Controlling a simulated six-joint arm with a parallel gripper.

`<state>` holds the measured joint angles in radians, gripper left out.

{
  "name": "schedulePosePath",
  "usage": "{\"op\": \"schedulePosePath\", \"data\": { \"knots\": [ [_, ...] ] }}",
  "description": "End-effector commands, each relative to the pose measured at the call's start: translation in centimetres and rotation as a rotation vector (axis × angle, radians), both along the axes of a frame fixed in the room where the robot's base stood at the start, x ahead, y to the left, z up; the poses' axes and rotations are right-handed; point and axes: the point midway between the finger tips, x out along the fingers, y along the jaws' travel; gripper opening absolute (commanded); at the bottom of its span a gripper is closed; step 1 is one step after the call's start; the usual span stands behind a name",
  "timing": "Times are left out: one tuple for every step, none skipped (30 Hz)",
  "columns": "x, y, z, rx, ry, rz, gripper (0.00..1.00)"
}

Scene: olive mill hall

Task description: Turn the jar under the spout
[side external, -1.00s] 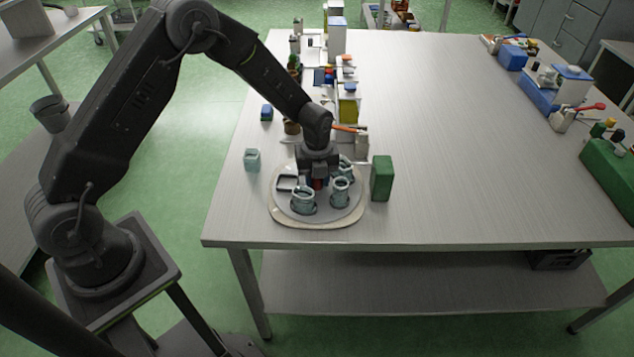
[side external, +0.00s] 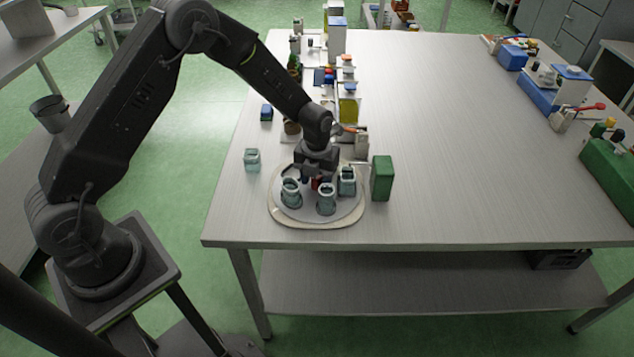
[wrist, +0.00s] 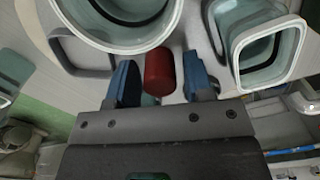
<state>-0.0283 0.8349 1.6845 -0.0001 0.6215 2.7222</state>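A round turntable (side external: 308,214) stands on the near left of the table with several pale teal glass jars on it. One jar (side external: 290,193) is at its left, one (side external: 326,198) at its front and one (side external: 347,181) at its right. My gripper (side external: 316,178) is low over the turntable's middle. In the wrist view its two blue-padded fingers (wrist: 158,80) stand either side of a red upright knob (wrist: 159,72), with a narrow gap on each side. A round-mouthed jar (wrist: 122,40) and a square-mouthed jar (wrist: 262,76) are close beyond the fingers. The spout's outlet is hard to make out.
A green block (side external: 382,178) stands just right of the turntable. A small glass jar (side external: 252,160) stands to its left. Behind are a tank of yellow oil (side external: 348,109) and a row of bottles and boxes. The table's middle is clear.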

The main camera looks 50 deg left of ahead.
Motion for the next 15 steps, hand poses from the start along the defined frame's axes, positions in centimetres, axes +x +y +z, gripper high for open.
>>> {"op": "schedulePosePath", "data": {
  "knots": [
    [0.0,0.0,0.0,0.0,0.0,0.0,0.47],
    [0.0,0.0,0.0,0.0,0.0,0.0,0.47],
    [0.0,0.0,0.0,0.0,0.0,0.0,0.47],
    [0.0,0.0,0.0,0.0,0.0,0.0,0.47],
    [0.0,0.0,0.0,0.0,0.0,0.001,0.47],
    [0.0,0.0,0.1,0.0,0.0,0.001,0.47],
    [0.0,0.0,0.3,0.0,-0.001,0.001,0.47],
    [0.0,0.0,0.6,0.0,-0.001,0.001,0.47],
    [0.0,0.0,1.0,0.0,-0.001,0.001,0.47],
    [0.1,0.0,1.4,0.0,-0.002,0.001,0.47],
    [0.1,0.0,1.9,0.0,-0.003,0.001,0.47],
    [0.1,0.0,2.5,0.0,-0.003,0.001,0.47],
    [0.0,0.0,2.9,0.0,-0.002,0.001,0.47],
    [0.1,0.0,3.4,0.0,-0.003,0.001,0.47],
    [0.1,0.0,3.9,0.0,-0.003,0.001,0.47]
  ]
}}
